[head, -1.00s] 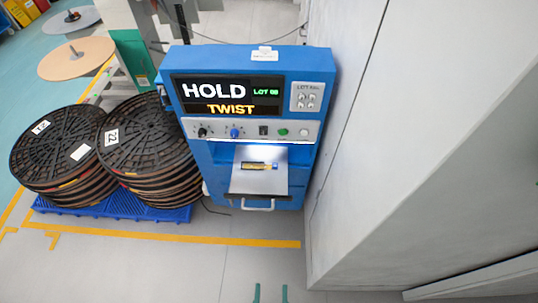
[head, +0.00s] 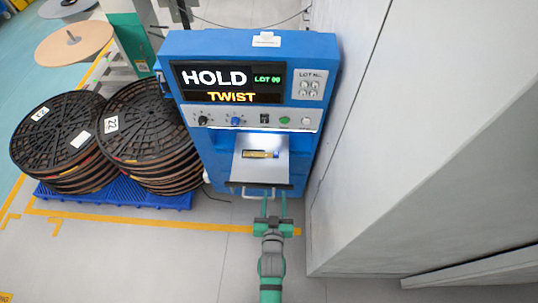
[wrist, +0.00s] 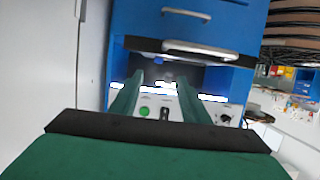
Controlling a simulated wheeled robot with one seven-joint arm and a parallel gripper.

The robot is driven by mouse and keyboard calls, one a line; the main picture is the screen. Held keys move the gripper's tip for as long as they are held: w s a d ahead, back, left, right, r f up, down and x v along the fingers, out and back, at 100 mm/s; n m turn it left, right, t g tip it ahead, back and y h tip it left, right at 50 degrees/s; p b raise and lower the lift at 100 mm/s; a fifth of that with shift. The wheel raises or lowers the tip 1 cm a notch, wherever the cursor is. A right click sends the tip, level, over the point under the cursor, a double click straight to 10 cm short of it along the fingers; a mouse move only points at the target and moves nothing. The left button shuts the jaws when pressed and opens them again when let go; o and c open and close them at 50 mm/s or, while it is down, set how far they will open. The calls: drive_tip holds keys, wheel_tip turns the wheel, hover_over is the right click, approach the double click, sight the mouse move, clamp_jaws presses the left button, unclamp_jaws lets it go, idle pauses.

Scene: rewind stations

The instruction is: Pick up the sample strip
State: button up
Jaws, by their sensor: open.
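The sample strip (head: 261,154), small and dark with yellowish and blue parts, lies on the pale lit shelf (head: 257,172) in the recess of the blue station (head: 190,42). My gripper (head: 276,200), green, is in front of the station, at its lower front near the shelf's handle, short of the strip in the picture. In the wrist view my gripper (wrist: 158,90) shows its two fingers apart with nothing between them that I can make out as held. I cannot make out the strip in the wrist view, which shows the station inverted.
The station's screen (head: 228,83) reads HOLD and TWIST, above a row of knobs. A silver handle (head: 262,196) juts from its front. Stacks of black reels (head: 148,130) on a blue pallet (head: 105,199) stand left. A pale wall (head: 345,120) closes the right. Floor in front is clear.

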approach(276, 154)
drive_tip(key=x, duration=0.7)
drive_tip(key=shift+w+f, duration=0.1)
drive_tip(key=shift+w, duration=0.3)
clamp_jaws()
